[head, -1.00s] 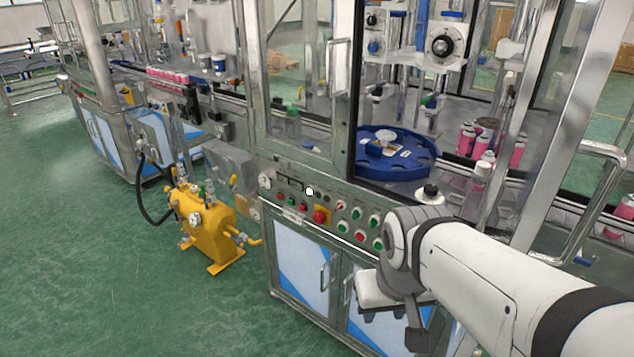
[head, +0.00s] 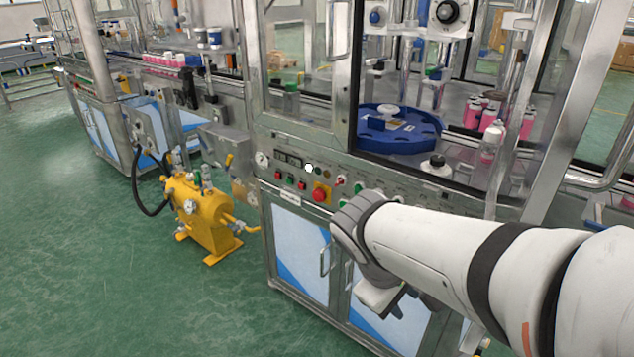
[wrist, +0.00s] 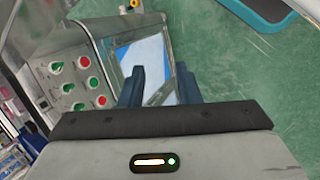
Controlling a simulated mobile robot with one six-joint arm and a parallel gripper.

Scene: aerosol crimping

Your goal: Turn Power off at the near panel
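The near panel (head: 268,172) is a metal strip along the front of the machine. It carries small displays, a white round spot (head: 309,168), a red mushroom button on yellow (head: 320,194), and several red and green buttons. Its right part is hidden behind my arm in the head view. In the wrist view the panel (wrist: 60,82) is at the left, with red and green buttons and small switches. Labels are too small to read, so I cannot tell which control is Power. My gripper (wrist: 160,82) has its two dark fingers apart and empty, to the right of the panel controls, touching nothing visible.
Cabinet doors with handles (head: 324,262) lie below the panel. A yellow pump unit (head: 205,215) stands on the green floor at the left. Above the panel are a blue rotary table (head: 400,140) and pink cans (head: 491,140). The floor at the lower left is clear.

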